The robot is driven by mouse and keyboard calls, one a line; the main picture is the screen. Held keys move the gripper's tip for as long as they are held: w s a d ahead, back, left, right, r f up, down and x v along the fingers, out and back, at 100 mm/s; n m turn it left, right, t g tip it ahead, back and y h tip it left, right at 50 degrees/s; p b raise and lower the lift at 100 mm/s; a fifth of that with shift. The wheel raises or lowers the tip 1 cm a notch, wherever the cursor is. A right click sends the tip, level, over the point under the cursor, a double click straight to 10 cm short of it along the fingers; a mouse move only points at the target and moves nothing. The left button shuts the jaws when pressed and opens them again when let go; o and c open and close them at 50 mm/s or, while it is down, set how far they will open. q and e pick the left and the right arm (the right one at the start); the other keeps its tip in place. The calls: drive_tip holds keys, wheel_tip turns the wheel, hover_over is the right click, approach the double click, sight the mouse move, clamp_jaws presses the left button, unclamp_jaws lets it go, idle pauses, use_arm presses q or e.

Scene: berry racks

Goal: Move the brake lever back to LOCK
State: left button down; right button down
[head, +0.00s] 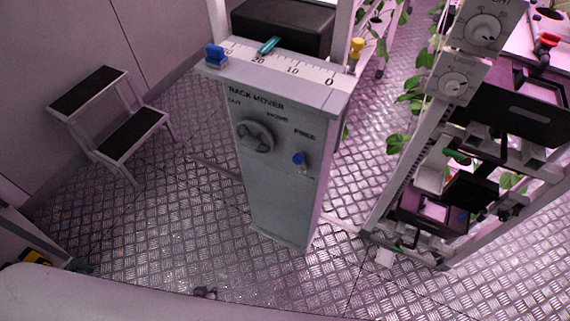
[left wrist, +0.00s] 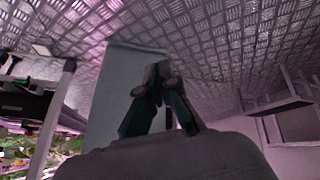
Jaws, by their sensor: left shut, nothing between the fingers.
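A pale grey post (head: 277,200) marked RACK MOVER stands on the floor in the head view. On its front, the small brake lever with a blue knob (head: 298,158) sits just under the word FREE. I cannot read a LOCK mark. In the left wrist view, my left gripper (left wrist: 157,86) is shut and empty, with its fingertips together. A pale post (left wrist: 120,80) stands behind it; I see no contact, and the lever is not visible there. In the head view, only a small dark shape near the bottom edge may be its tips. My right gripper is not in view.
A round grey dial (head: 255,136) sits left of the lever. A scale with blue, teal and yellow markers tops the post. A step stool (head: 110,115) stands at left, and a rack (head: 415,155) with plants at right. The floor before the post looks mostly clear.

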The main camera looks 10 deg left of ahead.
sight(300, 163)
use_arm(q)
drive_tip(key=w+d+r+n+t+h+b, duration=0.15)
drive_tip(key=w+r+n+t, duration=0.25)
drive_tip(key=w+r, duration=0.75)
drive_tip(key=w+d+r+n+t+h, duration=0.2)
drive_tip(key=w+d+r, duration=0.1)
drive_tip(key=r, duration=0.5)
drive_tip(key=w+d+r+n+t+h+b, duration=0.1)
drive_tip(key=w+d+r+n+t+h, duration=0.1)
drive_tip(key=r, duration=0.6)
drive_tip(key=w+d+r+n+t+h+b, duration=0.1)
drive_tip(key=w+d+r+n+h, duration=0.2)
drive_tip(key=r, duration=0.5)
drive_tip(key=shift+w+d+t, duration=0.35)
drive_tip(key=shift+w+t, duration=0.05)
drive_tip(key=shift+w, duration=0.25)
drive_tip(key=w+d+p, duration=0.1)
drive_tip(key=w+d, duration=0.6)
drive_tip(key=d, duration=0.1)
drive_tip(key=shift+w+d+r, duration=0.3)
drive_tip(key=shift+d+r, duration=0.1)
